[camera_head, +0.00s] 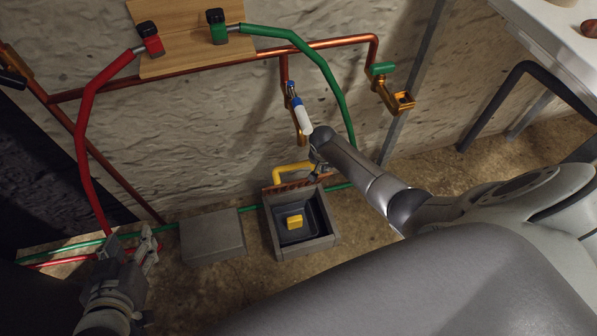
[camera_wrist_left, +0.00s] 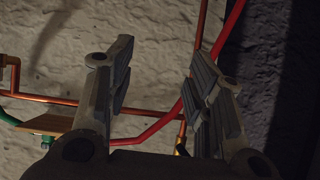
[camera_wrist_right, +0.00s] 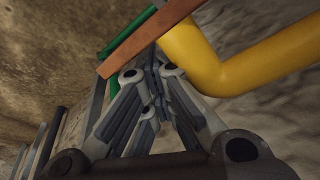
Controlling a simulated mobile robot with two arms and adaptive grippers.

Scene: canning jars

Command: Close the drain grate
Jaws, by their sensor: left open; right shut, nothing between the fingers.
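The drain box (camera_head: 333,241) is a grey square frame on the floor around a dark basin (camera_head: 292,236). A yellow block (camera_head: 294,221) sits in the basin. The reddish-brown grate (camera_head: 285,187) stands raised along the box's back edge, so the basin is uncovered. In the right wrist view the grate appears as a thin brown bar (camera_wrist_right: 148,40). My right gripper (camera_head: 318,172) is shut and empty near the grate's right end; its fingertips (camera_wrist_right: 153,70) are close below the bar, and I cannot tell if they touch. My left gripper (camera_head: 142,248) is open and empty, left of the grey slab.
A grey slab (camera_head: 212,236) lies left of the drain. Red (camera_head: 82,150) and green (camera_head: 325,68) hoses hang along the wall.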

